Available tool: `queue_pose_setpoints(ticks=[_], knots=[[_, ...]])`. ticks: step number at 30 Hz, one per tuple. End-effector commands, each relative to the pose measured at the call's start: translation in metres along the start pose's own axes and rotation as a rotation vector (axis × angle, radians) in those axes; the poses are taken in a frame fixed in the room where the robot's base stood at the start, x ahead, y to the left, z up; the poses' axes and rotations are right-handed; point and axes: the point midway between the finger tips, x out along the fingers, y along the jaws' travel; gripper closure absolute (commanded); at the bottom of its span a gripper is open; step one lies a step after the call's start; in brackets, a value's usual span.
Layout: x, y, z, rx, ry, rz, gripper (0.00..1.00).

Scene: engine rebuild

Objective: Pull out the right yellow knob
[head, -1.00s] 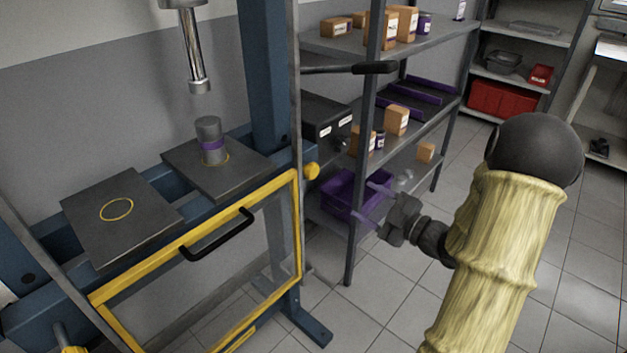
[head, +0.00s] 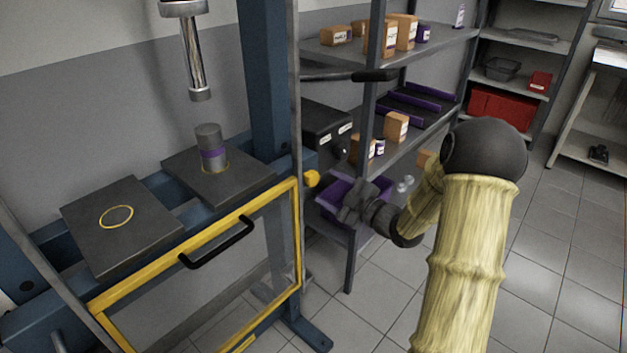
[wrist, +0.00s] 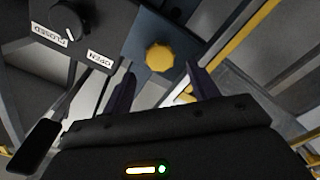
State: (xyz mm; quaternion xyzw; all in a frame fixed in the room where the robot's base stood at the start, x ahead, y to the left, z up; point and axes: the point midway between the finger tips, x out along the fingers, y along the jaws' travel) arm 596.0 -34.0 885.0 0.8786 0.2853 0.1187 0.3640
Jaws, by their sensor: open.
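The right yellow knob (head: 312,179) sits on the blue press frame at the upper right corner of the yellow-framed guard. In the wrist view the knob (wrist: 159,57) is ahead of the jaws, near the middle and above the fingertips. My gripper (wrist: 158,80) is open and empty, with one dark finger on each side below the knob, apart from it. In the head view my gripper (head: 350,197) is right of and slightly below the knob, in front of the shelf, and its fingertips are hard to make out.
A yellow guard frame (head: 297,235) with a black handle (head: 218,243) stands left of the arm. A dark control box (wrist: 75,35) with a dial and CLOSED/OPEN labels is near the gripper. A black lever (head: 374,76) sticks out above. Metal shelves (head: 410,165) stand behind.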

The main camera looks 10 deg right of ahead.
Motion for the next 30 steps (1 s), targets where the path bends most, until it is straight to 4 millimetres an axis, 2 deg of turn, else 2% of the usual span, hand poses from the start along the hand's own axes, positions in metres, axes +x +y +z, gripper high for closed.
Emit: queue_pose_setpoints(ticks=[3,9,14,21,23,30], knots=[[0.022,-0.001,0.0,0.0,0.002,-0.002,0.41],[0.052,-0.001,0.0,0.0,0.001,-0.002,0.41],[0.062,0.0,0.0,0.001,-0.001,-0.001,0.41],[0.063,0.0,0.0,0.001,-0.001,-0.001,0.41],[0.063,0.0,0.0,0.001,-0.001,-0.001,0.48],[0.063,-0.001,0.0,0.001,-0.001,-0.001,0.96]])
